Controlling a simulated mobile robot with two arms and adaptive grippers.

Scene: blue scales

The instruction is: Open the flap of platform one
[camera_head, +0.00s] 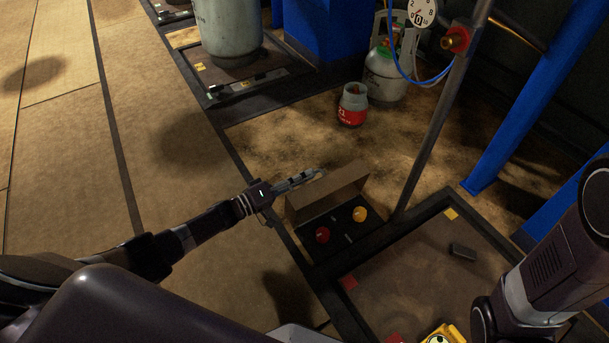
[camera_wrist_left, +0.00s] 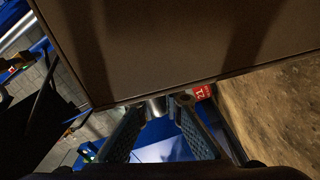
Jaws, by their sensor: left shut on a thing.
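The flap (camera_head: 335,192) is a brown panel standing raised along the back of a dark control box (camera_head: 340,232). The box carries a red button (camera_head: 322,235) and a yellow button (camera_head: 360,214). My left gripper (camera_head: 316,175) is at the flap's upper edge and shut on it. In the left wrist view the flap (camera_wrist_left: 190,45) fills the upper part, with its edge at the fingertips of the left gripper (camera_wrist_left: 165,105). The exact contact is dark and partly hidden. My right arm shows at the right, but its gripper is out of view.
A slanted grey pole (camera_head: 436,125) rises right of the box. A framed platform (camera_head: 405,270) with a small dark block (camera_head: 463,251) lies in front. A small red-and-grey gas cylinder (camera_head: 352,104) and a larger one (camera_head: 388,75) stand behind. Open floor (camera_head: 70,150) lies left.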

